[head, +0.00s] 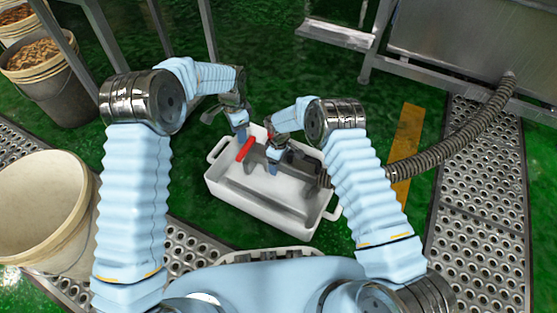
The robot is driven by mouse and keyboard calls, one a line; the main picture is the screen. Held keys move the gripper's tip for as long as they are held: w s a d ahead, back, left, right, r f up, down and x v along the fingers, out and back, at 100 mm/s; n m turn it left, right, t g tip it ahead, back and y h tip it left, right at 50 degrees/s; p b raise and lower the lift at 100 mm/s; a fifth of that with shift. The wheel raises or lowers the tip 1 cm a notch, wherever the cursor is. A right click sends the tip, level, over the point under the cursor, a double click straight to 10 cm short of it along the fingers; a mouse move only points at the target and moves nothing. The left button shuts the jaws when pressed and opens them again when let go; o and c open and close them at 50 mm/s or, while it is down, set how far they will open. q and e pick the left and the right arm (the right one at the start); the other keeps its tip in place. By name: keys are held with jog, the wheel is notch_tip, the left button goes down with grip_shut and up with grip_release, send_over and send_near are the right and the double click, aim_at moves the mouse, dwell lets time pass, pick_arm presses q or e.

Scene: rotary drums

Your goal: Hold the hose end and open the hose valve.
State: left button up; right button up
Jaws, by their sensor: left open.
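The ribbed hose (465,138) runs from the steel machine at the upper right, passes behind my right forearm and reaches the right side of a white tub (252,208). A grey metal hose end with a red valve handle (245,149) lies over the tub. The handle is at the tub's far left part. My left gripper (241,135) is open, just above and beside the red handle. Whether it touches the handle is unclear. My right gripper (274,163) points down at the grey hose end, right of the handle. Its fingers are small and partly hidden, so its grip is unclear.
A large empty cream bucket (35,215) stands at the left, with filled buckets (45,75) at the upper left. Perforated metal floor grates (480,220) lie right and left. Steel frame legs (208,30) stand behind my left arm. Green floor around the tub is clear.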

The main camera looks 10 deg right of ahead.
aim_at(241, 154)
grip_shut()
pick_arm(q)
jog(key=shift+f, duration=0.15)
dwell(0.4)
jog(key=shift+o, duration=0.6)
pick_arm(e)
jog(key=shift+f, duration=0.1)
pick_arm(q)
jog(key=f+n, duration=0.2)
jog(key=f, duration=0.1)
jog(key=f+n, duration=0.2)
jog(key=f, duration=0.1)
jog(key=f+n, duration=0.3)
jog(key=shift+s+a+f, duration=0.15)
jog(key=shift+s+a, duration=0.15)
jog(key=shift+s, duration=0.1)
